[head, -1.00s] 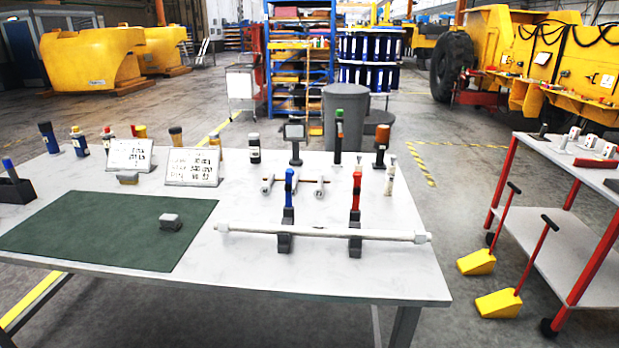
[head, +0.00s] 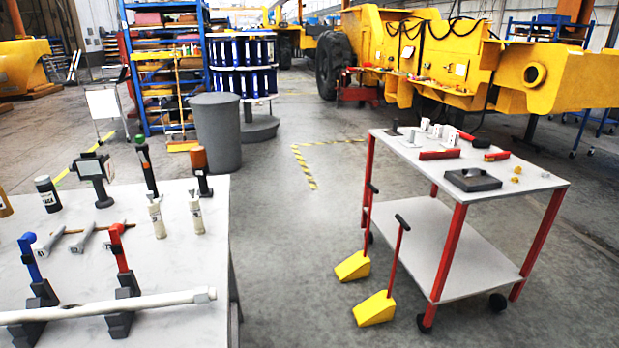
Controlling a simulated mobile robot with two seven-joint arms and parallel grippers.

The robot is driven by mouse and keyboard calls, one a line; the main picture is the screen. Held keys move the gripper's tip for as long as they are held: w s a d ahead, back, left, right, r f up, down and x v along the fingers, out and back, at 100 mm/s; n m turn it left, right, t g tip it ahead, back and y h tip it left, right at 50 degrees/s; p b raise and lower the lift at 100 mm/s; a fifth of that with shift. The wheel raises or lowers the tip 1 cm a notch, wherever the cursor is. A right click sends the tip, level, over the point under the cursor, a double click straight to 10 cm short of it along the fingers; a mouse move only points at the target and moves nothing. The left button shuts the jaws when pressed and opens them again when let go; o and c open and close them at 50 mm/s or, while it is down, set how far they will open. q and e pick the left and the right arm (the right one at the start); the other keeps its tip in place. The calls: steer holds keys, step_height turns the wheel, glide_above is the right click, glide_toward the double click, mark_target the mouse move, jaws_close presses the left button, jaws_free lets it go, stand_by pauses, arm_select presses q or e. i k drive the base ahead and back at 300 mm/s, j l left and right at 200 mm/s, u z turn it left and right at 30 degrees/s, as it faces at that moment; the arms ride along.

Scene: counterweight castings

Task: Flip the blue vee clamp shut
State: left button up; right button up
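The blue vee clamp (head: 30,258) stands on the white table at the lower left of the head view. Its blue upper arm points up, tilted a little to the left, above a dark grey vee base (head: 38,302). It looks open. A long white bar (head: 150,305) lies across its base and across the base of a red clamp (head: 121,250) to its right. The red clamp's arm is also raised. The bar's left end is cut off by the picture edge. Neither of my grippers is in view.
The white table (head: 206,255) carries bottles, a small display on a stand (head: 93,175) and several tools. A red-legged cart (head: 470,270) stands to the right, with two yellow wheel chocks (head: 375,309) beside it. Bare floor lies between table and cart.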

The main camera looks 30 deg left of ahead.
mark_target(28, 258)
steer(key=i+l+u, duration=0.25)
steer(key=i, duration=0.15)
steer(key=i+l+u, duration=0.1)
steer(key=i+u, duration=0.15)
steer(key=i, duration=0.15)
steer(key=i+l+u, duration=0.25)
steer(key=i+u, duration=0.2)
steer(key=u, duration=0.25)
steer(key=i+u, duration=0.2)
steer(key=u, duration=0.2)
steer(key=i+l+u, duration=0.2)
steer(key=u, duration=0.25)
steer(key=i+l+u, duration=0.15)
steer(key=u, duration=0.3)
steer(key=i+l+u, duration=0.15)
steer(key=u, duration=0.3)
steer(key=i+l+u, duration=0.15)
steer(key=l+u, duration=0.25)
steer(key=i+l+u, duration=0.1)
steer(key=u, duration=0.35)
steer(key=l+u, duration=0.4)
steer(key=i, duration=0.05)
